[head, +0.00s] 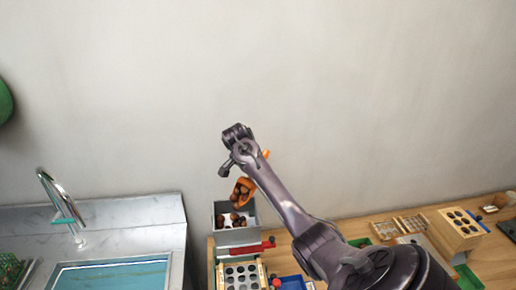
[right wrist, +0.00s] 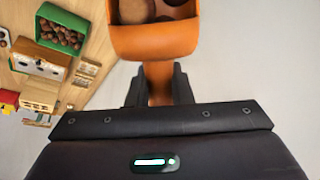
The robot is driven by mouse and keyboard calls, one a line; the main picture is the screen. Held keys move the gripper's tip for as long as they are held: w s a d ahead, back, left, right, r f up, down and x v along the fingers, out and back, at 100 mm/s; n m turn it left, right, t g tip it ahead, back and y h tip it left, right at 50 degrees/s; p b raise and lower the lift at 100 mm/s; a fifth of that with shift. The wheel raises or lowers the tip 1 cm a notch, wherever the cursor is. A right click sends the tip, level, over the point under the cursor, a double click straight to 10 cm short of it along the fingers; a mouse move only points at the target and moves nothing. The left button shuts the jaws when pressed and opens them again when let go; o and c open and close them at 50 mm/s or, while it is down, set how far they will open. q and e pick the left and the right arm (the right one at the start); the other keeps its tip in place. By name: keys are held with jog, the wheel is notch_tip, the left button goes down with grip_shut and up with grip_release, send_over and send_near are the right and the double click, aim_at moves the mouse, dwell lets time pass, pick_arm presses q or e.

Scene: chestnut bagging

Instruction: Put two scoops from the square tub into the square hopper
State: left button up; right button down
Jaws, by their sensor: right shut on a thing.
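My right gripper (right wrist: 160,88) is shut on the handle of an orange scoop (right wrist: 155,40), which holds brown chestnuts. In the head view the scoop (head: 243,189) is tilted above the square grey hopper (head: 252,206), and several chestnuts show at its mouth. More chestnuts (head: 234,217) lie inside the hopper. The gripper's fingers are mostly hidden behind my arm in the head view. A green tub (right wrist: 43,30) full of chestnuts stands on the table in the right wrist view; I cannot tell whether it is the square tub. My left gripper is not in view.
A red handle (head: 250,248) sticks out below the hopper, above a rack with round holes (head: 242,272). A blue tray (head: 291,282) lies beside it. A wooden box with holes (head: 456,226) stands at the right. A sink (head: 112,272) with a tap is at the left.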

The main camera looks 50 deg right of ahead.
jog(key=a+r+h, duration=0.2)
jog(key=h, duration=0.1)
jog(key=shift+s+a+r+h, duration=0.1)
jog(key=shift+s+r+h, duration=0.05)
jog(key=shift+r+h, duration=0.2)
jog(key=shift+a+r+h, duration=0.25)
jog(key=shift+a+h, duration=0.3)
jog(key=shift+a, duration=0.1)
jog(key=shift+a+r+h+b, duration=0.3)
jog(key=shift+a+h+b, duration=0.15)
jog(key=shift+a+h, duration=0.15)
